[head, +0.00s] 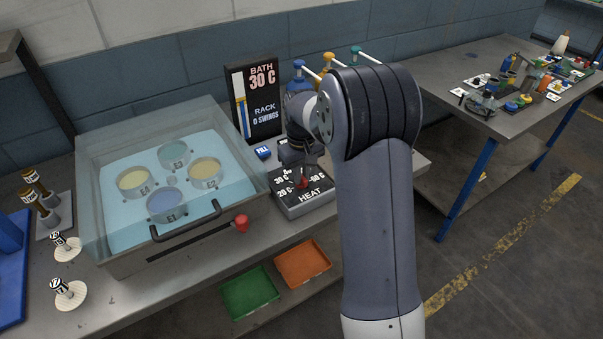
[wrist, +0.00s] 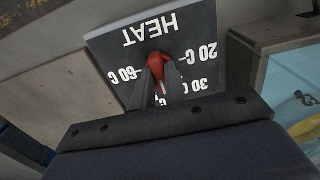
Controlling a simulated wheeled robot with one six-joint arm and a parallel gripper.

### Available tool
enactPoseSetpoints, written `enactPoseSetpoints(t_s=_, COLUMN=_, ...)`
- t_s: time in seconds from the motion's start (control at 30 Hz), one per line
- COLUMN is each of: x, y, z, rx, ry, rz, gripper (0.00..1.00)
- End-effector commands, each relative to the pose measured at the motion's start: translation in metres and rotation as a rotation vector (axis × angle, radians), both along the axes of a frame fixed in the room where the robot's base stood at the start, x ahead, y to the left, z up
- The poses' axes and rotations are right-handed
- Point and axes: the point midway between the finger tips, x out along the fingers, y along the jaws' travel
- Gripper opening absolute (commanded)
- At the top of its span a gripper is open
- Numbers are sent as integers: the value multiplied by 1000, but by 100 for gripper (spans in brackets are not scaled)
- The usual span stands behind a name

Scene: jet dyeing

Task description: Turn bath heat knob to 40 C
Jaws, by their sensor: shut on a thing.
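The heat panel (head: 311,199) is a dark plate marked HEAT on a grey box on the bench; in the wrist view the panel (wrist: 196,38) appears upside down. Its red knob (head: 303,184) is mostly behind my gripper (head: 303,176) in the head view. In the wrist view my gripper (wrist: 158,72) is shut on the red knob (wrist: 155,59), one finger on each side. Labels 20 C, 30 C and 60 C are readable; my fingers partly cover another label. The display (head: 254,100) reads BATH 30 C and RACK 0 SWINGS. The knob's exact pointing is unclear.
The clear bath tank (head: 150,245) with several round pots stands left of the panel, with a red knob (head: 241,223) on its front. A blue FILL button (head: 263,152) is behind the panel. Green (head: 249,292) and orange (head: 303,264) trays sit below.

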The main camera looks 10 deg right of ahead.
Motion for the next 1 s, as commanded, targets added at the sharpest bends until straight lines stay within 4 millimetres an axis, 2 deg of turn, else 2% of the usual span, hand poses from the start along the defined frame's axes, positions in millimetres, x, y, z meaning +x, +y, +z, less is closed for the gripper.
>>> enactPoseSetpoints(t_s=0.37, x=0, y=0, z=1, rx=-1, ry=-1, rz=-3, gripper=0)
enactPoseSetpoints(t_s=0.4, x=0, y=0, z=1, rx=-1, ry=-1, rz=-3, gripper=15)
enactPoseSetpoints(t_s=0.63, x=0, y=0, z=0, rx=0, ry=-1, rz=-2, gripper=34)
enactPoseSetpoints(t_s=0.87, x=0, y=0, z=1, rx=0, ry=-1, rz=-2, gripper=35)
enactPoseSetpoints(t_s=1.0, x=1, y=0, z=10, rx=0, ry=-4, rz=-2, gripper=35)
